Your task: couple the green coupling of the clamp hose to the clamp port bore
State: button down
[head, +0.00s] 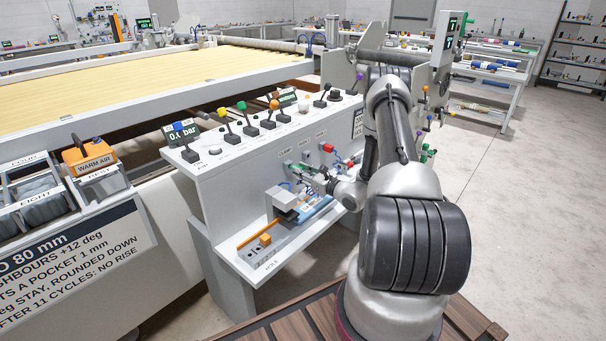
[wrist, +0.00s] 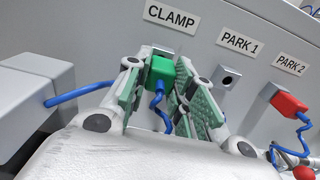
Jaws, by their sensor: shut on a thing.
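The green coupling (wrist: 161,70) sits between the finger pads of my gripper (wrist: 164,80), which is shut on it, in the wrist view. It is just below the CLAMP label (wrist: 171,17), close against the grey panel. The blue clamp hose (wrist: 161,108) hangs down from the coupling between the fingers. The clamp port bore is not visible; the coupling and fingers cover the panel below its label. I cannot tell whether the coupling is seated in it. In the head view my gripper (head: 312,174) is at the console front, small and partly hidden by my arm.
The PARK 1 bore (wrist: 228,80) is empty, right of my gripper. A red coupling (wrist: 290,104) with a blue hose is at PARK 2. A grey block (wrist: 35,93) juts out at the left. Below, a shelf (head: 262,262) carries a blue-and-grey fixture and an orange rod.

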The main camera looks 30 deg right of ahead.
jog(key=shift+x, duration=0.9)
jog(key=c, duration=1.1)
grip_release()
jog(key=shift+c, duration=0.2)
jog(key=v, duration=1.2)
